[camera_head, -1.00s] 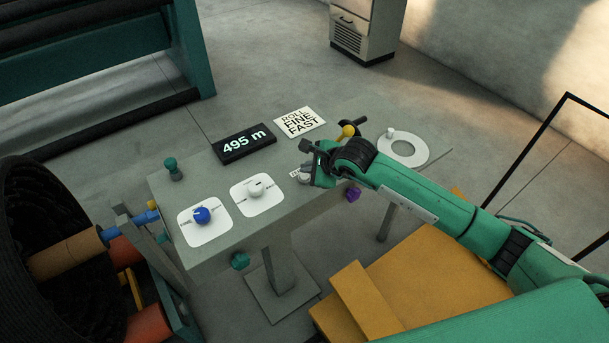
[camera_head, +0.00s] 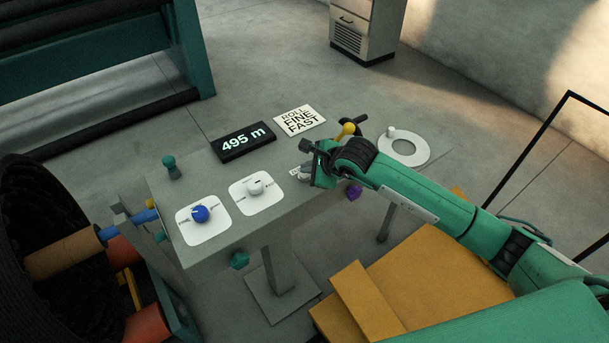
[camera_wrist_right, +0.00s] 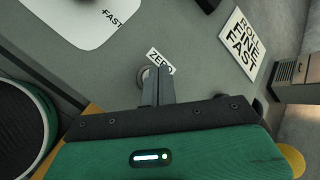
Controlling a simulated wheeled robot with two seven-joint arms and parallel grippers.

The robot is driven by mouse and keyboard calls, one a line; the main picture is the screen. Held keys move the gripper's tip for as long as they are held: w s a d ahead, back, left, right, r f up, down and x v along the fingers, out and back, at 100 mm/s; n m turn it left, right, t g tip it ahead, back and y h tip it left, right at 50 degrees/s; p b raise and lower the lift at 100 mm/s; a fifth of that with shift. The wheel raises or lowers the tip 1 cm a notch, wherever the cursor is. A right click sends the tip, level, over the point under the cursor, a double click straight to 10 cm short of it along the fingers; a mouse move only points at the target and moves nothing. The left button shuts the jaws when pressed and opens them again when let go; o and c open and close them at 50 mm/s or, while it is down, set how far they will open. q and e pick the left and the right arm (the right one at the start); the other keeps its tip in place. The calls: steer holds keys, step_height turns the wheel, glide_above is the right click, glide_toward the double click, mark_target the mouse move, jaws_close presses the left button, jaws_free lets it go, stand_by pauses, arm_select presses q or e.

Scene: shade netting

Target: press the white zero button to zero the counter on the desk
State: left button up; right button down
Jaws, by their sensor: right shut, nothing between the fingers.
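The counter (camera_head: 243,141) on the desk (camera_head: 222,172) is a black box reading 495 m. A small ZERO label (camera_head: 294,172) lies in front of it, and it also shows in the right wrist view (camera_wrist_right: 160,61). My right gripper (camera_head: 309,174) is shut and empty, low over the desk beside this label. In the right wrist view its fingertips (camera_wrist_right: 157,72) overlap a round pale button (camera_wrist_right: 146,73) just below the label. The fingers hide part of the button, and I cannot tell whether they touch it. My left gripper is out of view.
A blue knob (camera_head: 201,214) and a white knob (camera_head: 255,187) sit on white plates at the desk's left. A ROLL FINE FAST card (camera_head: 299,120) lies behind. A yellow-topped lever (camera_head: 348,129) and a white ring plate (camera_head: 416,149) are near my right arm. A large dark roll stands left.

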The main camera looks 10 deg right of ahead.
mark_target(308, 176)
steer(key=shift+f+b, duration=0.55)
steer(key=shift+b, duration=0.1)
stand_by(0.7)
stand_by(0.3)
steer(key=shift+r, duration=0.95)
steer(key=shift+r+p, duration=0.1)
steer(key=shift+p, duration=0.2)
step_height(308, 176, up, 5)
steer(key=shift+f+p, duration=0.1)
steer(key=shift+p, duration=0.75)
